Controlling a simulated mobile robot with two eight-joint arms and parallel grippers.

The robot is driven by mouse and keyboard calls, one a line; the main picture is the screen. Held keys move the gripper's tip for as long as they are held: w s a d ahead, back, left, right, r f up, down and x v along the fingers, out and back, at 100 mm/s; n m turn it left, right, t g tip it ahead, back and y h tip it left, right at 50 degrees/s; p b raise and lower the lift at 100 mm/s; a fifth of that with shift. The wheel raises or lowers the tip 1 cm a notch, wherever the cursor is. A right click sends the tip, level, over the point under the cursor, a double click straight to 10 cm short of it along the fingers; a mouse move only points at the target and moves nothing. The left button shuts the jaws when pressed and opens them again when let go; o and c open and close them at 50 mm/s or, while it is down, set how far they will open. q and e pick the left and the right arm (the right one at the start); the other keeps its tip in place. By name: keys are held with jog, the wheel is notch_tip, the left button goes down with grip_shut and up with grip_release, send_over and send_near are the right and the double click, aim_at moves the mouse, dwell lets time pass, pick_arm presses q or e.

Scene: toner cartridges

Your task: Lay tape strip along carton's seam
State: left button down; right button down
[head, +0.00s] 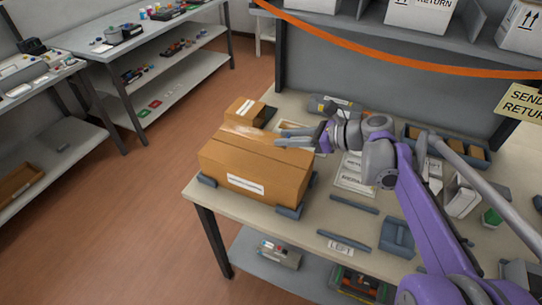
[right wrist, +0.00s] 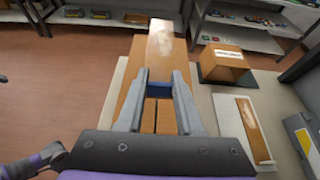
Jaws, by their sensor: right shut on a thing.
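The brown carton (head: 255,172) stands closed on the workbench, with its seam (right wrist: 156,115) running lengthwise along the top. My right gripper (head: 280,138) is low over the carton's top, its fingers along the seam direction. In the right wrist view, the gripper (right wrist: 158,88) is shut on a blue piece (right wrist: 158,89) at the near end of a glossy tan tape strip (right wrist: 161,48). The strip extends away from the fingers over the carton's far part. I cannot tell whether its whole length touches the cardboard. My left gripper is not in view.
Dark corner blocks (head: 288,212) hold the carton. A smaller box (head: 244,111) stands behind it; a white card with a tan strip (right wrist: 252,128) lies beside it. Several trays and a divided bin (head: 465,150) occupy the bench's right. An orange band (head: 400,62) crosses above.

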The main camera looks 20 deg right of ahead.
aim_at(287, 157)
jog(key=shift+f+b, duration=0.4)
jog(key=shift+f, duration=3.1)
jog(key=shift+f, duration=0.2)
jog(key=c, duration=0.6)
grip_release()
jog(key=shift+o, duration=0.2)
jog(key=shift+r, duration=0.3)
jog(key=v, duration=1.2)
jog(key=shift+f, duration=0.1)
